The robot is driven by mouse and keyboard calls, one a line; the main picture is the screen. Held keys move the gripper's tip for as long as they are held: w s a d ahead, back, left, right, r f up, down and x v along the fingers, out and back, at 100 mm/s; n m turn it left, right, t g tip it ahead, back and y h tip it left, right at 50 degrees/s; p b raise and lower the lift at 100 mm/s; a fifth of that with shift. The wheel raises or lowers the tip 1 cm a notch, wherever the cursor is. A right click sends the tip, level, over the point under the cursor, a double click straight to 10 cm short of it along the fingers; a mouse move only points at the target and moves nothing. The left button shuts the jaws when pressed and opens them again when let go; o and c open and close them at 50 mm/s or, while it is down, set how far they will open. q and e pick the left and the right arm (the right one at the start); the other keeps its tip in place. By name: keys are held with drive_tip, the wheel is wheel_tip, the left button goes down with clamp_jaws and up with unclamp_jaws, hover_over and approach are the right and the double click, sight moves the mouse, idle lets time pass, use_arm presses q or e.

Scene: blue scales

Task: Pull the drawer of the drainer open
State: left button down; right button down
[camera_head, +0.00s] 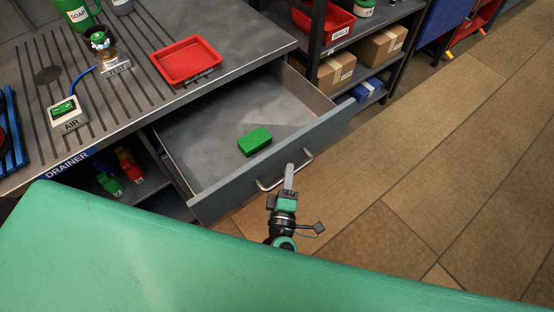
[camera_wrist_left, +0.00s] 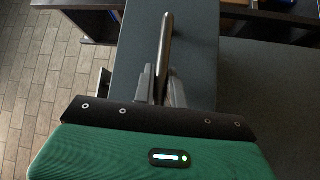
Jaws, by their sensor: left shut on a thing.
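The grey drawer (camera_head: 215,186) of the drainer (camera_head: 240,45) stands pulled out, its inside in plain view in the head view. A green block (camera_head: 254,141) lies on its floor. A metal bar handle (camera_head: 268,186) is on the drawer's front panel. In the left wrist view the fingers (camera_wrist_left: 160,85) close around the handle (camera_wrist_left: 166,45) in front of the dark drawer front (camera_wrist_left: 198,50). My right gripper is in neither view.
A red tray (camera_head: 187,62), an AIR box (camera_head: 67,113) and a TEST stand (camera_head: 115,68) are on the drainer top. Shelves with cardboard boxes (camera_head: 382,45) stand at the back right. Green and red bottles (camera_head: 128,165) are below the top. The floor at right is clear.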

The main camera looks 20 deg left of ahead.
use_arm(q)
drive_tip(key=shift+s+d, duration=0.65)
drive_tip(key=shift+d, duration=0.15)
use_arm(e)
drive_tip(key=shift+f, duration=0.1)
use_arm(q)
drive_tip(key=c, duration=1.5)
unclamp_jaws()
drive_tip(key=shift+o, duration=0.2)
